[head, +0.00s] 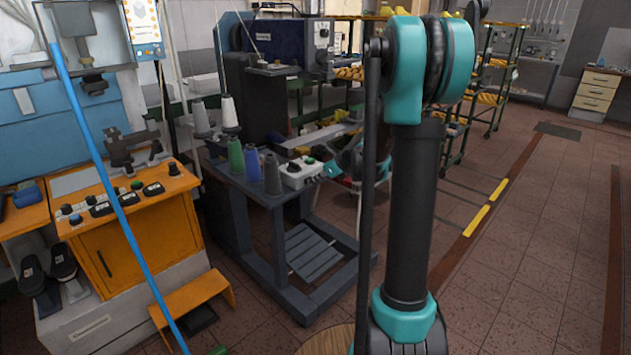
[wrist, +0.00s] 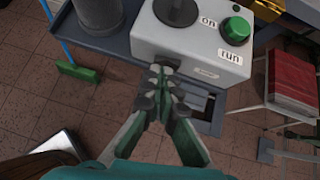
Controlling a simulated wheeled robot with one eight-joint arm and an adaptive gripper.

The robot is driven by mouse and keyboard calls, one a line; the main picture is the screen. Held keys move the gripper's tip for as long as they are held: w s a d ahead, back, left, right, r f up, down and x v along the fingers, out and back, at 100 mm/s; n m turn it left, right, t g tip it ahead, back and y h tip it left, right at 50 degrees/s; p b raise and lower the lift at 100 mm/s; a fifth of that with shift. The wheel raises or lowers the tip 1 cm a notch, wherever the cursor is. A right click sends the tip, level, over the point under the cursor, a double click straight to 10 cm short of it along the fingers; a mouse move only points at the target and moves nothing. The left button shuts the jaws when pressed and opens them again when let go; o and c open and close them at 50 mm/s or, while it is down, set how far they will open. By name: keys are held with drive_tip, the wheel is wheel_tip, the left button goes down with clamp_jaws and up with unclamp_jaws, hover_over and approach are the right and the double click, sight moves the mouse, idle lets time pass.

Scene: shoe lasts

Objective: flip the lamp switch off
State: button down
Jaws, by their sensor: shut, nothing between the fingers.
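In the wrist view a white control box (wrist: 208,48) has a black round knob (wrist: 176,10) marked "ON" and a green button (wrist: 236,30) marked "run". A small dark switch (wrist: 169,62) sits low on its front face, left of a small label (wrist: 207,73) too small to read. My gripper (wrist: 162,75) is shut and empty, with its fingertips right at the switch. The tips partly hide the switch, so I cannot tell its position or whether they touch. In the head view the box (head: 299,173) stands on the front right of a dark table.
The dark table (head: 247,189) also carries green, blue and grey thread cones. In the wrist view a dark cylinder (wrist: 98,14) stands left of the box and a red item (wrist: 296,82) lies on a stand at right. A blue pole (head: 110,190) crosses the left of the head view.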

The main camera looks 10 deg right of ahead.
drive_tip(key=shift+w+a+m+t+h, duration=0.15)
drive_tip(key=shift+a+m+t+h, duration=0.25)
drive_tip(key=shift+m, duration=0.3)
drive_tip(key=shift+d, duration=0.1)
drive_tip(key=shift+w+d+r, duration=0.15)
drive_tip(key=shift+w+d, duration=0.4)
drive_tip(key=shift+d, duration=0.1)
